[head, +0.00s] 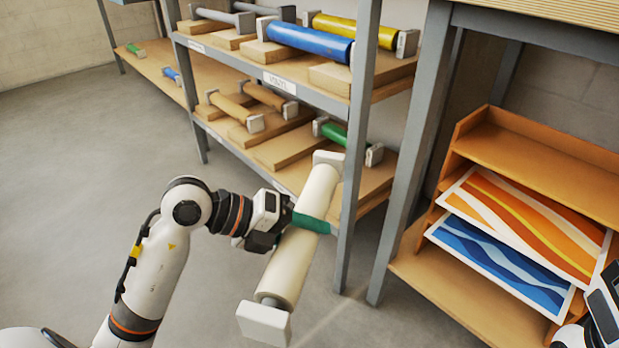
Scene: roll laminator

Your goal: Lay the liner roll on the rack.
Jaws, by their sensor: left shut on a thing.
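The liner roll (288,266) is a cream cylinder with pale square end blocks and a green band around its middle. My left gripper (283,222) is shut on it near the green band and holds it tilted in front of the rack, with its far end close to the rack's front post. The rack (358,130) has grey posts and wooden shelves that carry several rolls on wooden blocks. The far end of the liner roll overlaps the lower shelf in the picture; I cannot tell whether it touches. Only a part of my right arm shows at the lower right edge, and its fingertips are not visible.
Blue (308,41) and yellow (355,30) rolls lie on the upper shelf. Tan rolls (236,112) and a green roll (333,133) lie on the lower one. A wooden shelf unit (545,165) with printed sheets (515,225) stands right. The floor at left is clear.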

